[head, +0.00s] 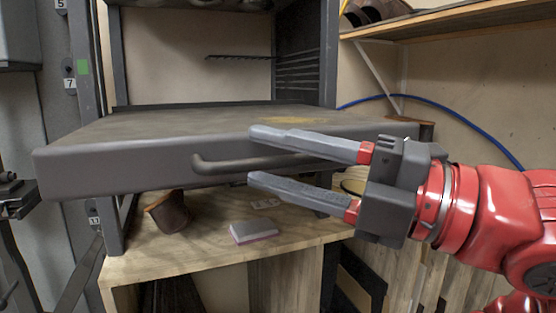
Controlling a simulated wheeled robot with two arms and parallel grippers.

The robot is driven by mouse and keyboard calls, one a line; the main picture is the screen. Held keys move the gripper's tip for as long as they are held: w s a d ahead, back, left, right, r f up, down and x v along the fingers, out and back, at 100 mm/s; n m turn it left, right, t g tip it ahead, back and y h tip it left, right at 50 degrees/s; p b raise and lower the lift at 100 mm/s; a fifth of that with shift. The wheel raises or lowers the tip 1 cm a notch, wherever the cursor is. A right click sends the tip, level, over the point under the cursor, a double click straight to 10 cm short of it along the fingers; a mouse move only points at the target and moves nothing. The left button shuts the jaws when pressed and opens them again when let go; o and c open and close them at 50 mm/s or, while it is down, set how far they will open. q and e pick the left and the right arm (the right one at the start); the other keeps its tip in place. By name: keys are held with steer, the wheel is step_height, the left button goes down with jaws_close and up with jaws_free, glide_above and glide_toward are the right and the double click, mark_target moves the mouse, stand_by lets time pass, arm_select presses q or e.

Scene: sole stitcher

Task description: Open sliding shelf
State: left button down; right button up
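The sliding shelf (110,158) is a wide dark grey slab with a thick front face, and it juts forward from the metal rack (84,60). Its curved bar handle (235,164) is on the front face. My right gripper (252,155) reaches in from the right with its two grey fingers apart, one above and one below the bar in the picture. The upper finger hides part of the handle's right end. I see no clear grip on the bar and cannot tell whether a finger touches it. My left gripper is not in view.
A wooden surface (200,255) lies below the shelf, with a brown cup-like piece (168,212) and a grey-pink block (253,232) on it. A wooden wall shelf (450,20) and a blue hose (460,117) are at the right. Dark machinery (15,195) stands at the left edge.

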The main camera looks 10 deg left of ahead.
stand_by(0.4)
steer(key=v, duration=1.7)
steer(key=shift+s+d, duration=0.2)
